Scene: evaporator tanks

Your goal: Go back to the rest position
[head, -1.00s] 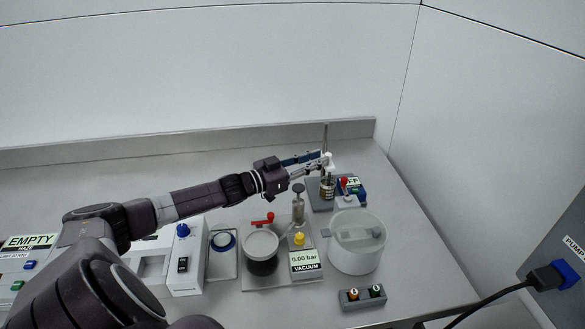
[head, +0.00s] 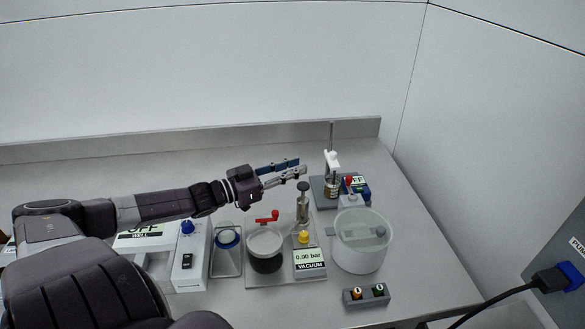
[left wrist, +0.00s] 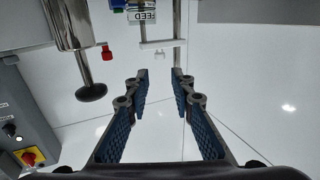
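My left gripper (head: 302,168) is raised over the bench, and its arm comes in from the left. In the left wrist view its two blue-padded fingers (left wrist: 159,88) stand apart with nothing between them, so it is open. A stand with a thin upright rod and a white clamp (head: 331,159) is to the right of the fingertips, apart from them. In the left wrist view a pale crossbar (left wrist: 162,43) shows beyond the fingertips. My right gripper is not in view.
Below the left gripper are a vacuum unit (head: 310,266) reading 0.00 bar, a dark round vessel (head: 265,264) and a red-handled valve (head: 268,216). A white round tank (head: 361,254) and a small switch box (head: 366,295) stand at right. The back of the bench (head: 130,165) is clear.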

